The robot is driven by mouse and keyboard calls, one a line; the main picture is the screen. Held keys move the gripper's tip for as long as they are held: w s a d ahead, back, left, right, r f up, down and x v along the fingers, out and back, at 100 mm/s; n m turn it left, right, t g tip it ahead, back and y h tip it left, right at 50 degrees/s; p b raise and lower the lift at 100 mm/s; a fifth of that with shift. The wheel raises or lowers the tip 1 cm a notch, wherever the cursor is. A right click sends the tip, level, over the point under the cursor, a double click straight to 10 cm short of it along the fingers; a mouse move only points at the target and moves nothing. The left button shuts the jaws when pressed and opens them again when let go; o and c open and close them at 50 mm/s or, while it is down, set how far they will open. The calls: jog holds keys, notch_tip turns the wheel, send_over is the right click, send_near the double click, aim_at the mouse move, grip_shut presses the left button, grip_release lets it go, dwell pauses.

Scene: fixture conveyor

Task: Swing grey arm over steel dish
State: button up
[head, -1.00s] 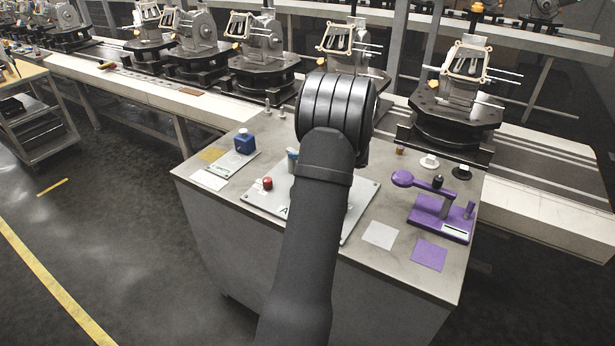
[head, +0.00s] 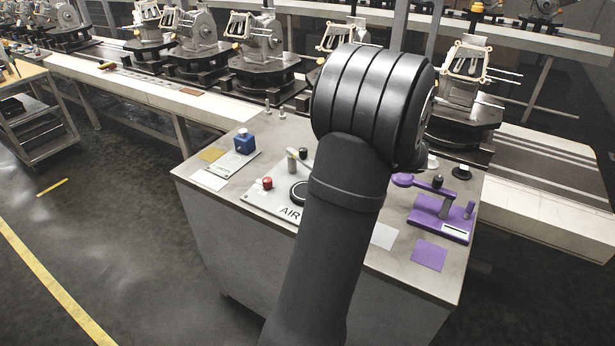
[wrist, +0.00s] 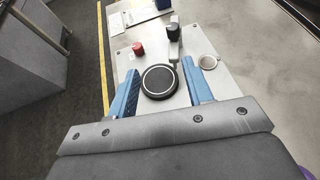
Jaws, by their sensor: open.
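The grey arm (wrist: 174,52) with a black knob (wrist: 173,32) stands on a pale plate (wrist: 224,88) in the wrist view. In the head view part of the grey arm (head: 292,162) shows left of my own arm. The small round steel dish (wrist: 209,62) lies to its right in the wrist view; my arm hides it in the head view. A black disc (wrist: 159,81) is on the plate, near the grey arm's lower end; I cannot tell if they join. My gripper (wrist: 159,66) is open above the plate, its blue fingers either side of the disc in the picture, holding nothing.
A red button (head: 267,183) is on the plate's left side. A blue block (head: 244,141) sits further left, and a purple lever fixture (head: 440,212) stands right. Conveyor machines line the back. Bare bench shows between the blue block and the plate.

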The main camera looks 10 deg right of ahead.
jog(key=s+a+r+n+g+h, duration=0.1)
jog(key=s+a+r+n+g, duration=0.2)
jog(key=s+a+n, duration=0.5)
jog(key=shift+s+a+g+h, duration=0.35)
jog(key=shift+s+a, duration=1)
jog(key=shift+a, duration=0.55)
jog(key=shift+r, duration=0.1)
